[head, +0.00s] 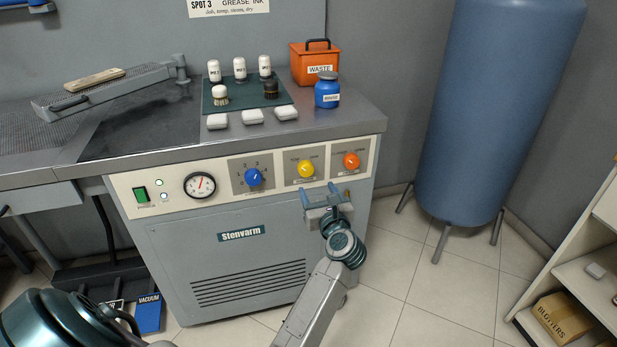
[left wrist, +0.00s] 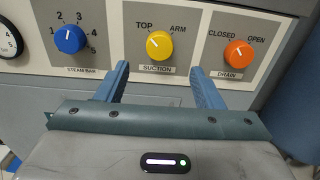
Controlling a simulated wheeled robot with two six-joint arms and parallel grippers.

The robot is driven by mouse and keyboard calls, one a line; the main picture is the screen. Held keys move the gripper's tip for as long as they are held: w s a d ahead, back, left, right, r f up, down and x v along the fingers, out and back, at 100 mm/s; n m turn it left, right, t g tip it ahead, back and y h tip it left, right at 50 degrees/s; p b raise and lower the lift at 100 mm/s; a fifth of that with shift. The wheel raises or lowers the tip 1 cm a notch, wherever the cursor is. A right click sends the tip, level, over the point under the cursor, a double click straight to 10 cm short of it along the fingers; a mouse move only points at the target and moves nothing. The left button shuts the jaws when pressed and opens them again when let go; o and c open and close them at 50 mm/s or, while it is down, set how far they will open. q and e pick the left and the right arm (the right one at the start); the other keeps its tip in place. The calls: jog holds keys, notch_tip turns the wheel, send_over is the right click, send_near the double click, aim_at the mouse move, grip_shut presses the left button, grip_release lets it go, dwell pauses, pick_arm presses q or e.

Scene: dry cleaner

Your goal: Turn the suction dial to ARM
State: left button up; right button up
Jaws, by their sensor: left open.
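The yellow suction dial (head: 306,169) is on the front panel of the grey Stenvarm machine. In the left wrist view the yellow dial (left wrist: 158,45) sits between the printed words TOP and ARM, above the SUCTION label. Its white mark points up and to the left, towards TOP. My left gripper (head: 319,192) is just below and in front of the dial, with its two blue fingers apart and nothing between them. In the left wrist view the fingers (left wrist: 158,72) reach up on either side below the dial, apart from it. My right gripper is not in view.
The blue steam dial (head: 254,177) is left of the suction dial and the orange drain dial (head: 351,160) is right. A gauge (head: 200,185) and green switch (head: 140,194) are further left. A blue tank (head: 505,110) stands right of the machine. Bottles and a waste box (head: 303,65) are on top.

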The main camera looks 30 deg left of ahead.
aim_at(307, 170)
pick_arm(q)
jog(key=x, duration=0.9)
jog(key=shift+w, duration=0.1)
jog(key=shift+c, duration=0.4)
